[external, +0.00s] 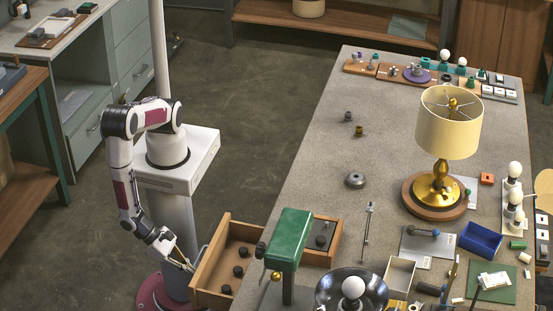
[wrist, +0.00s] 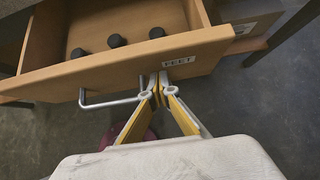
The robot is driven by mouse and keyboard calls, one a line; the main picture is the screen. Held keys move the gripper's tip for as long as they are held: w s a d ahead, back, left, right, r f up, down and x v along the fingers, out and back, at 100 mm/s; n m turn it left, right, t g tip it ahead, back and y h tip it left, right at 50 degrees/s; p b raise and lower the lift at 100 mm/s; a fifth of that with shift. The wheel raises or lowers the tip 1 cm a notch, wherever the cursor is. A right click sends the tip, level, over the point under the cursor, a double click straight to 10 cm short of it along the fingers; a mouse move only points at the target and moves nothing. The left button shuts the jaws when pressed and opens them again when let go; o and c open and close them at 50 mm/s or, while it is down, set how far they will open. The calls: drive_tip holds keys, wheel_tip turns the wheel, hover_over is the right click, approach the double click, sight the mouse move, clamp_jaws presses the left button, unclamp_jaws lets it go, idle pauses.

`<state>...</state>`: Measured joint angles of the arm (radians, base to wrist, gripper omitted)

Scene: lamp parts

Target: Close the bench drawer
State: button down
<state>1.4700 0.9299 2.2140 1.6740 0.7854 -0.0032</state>
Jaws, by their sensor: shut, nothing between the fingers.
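The wooden bench drawer (external: 212,258) stands pulled out from the left side of the bench, with several small black feet inside. In the wrist view the drawer front (wrist: 125,62) carries a metal bar handle (wrist: 110,103) and a label reading FEET. My gripper (external: 190,268) is at the outer face of the drawer. In the wrist view my gripper (wrist: 159,88) is shut and empty, its fingertips together close to the front, at the right end of the handle. I cannot tell whether the tips touch the wood or the handle.
The grey bench top (external: 310,180) holds a brass lamp (external: 440,185), a green clamp-like piece (external: 290,238) above the drawer area, a blue tray (external: 480,240) and small parts. Open floor (external: 255,110) lies between my base and the bench.

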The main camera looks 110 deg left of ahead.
hover_over(236, 290)
drive_tip(key=w+d, duration=0.4)
drive_tip(key=w, duration=0.1)
drive_tip(key=shift+w+a, duration=0.1)
drive_tip(key=shift+a, duration=0.1)
drive_tip(key=shift+w, duration=0.4)
drive_tip(key=shift+w+r, duration=0.1)
drive_tip(key=shift+r, duration=0.05)
drive_tip(key=shift+s, duration=0.65)
drive_tip(key=s, duration=0.3)
drive_tip(key=shift+s, duration=0.15)
drive_tip(key=v, duration=1)
drive_tip(key=shift+s, duration=0.1)
drive_tip(key=shift+a, duration=0.1)
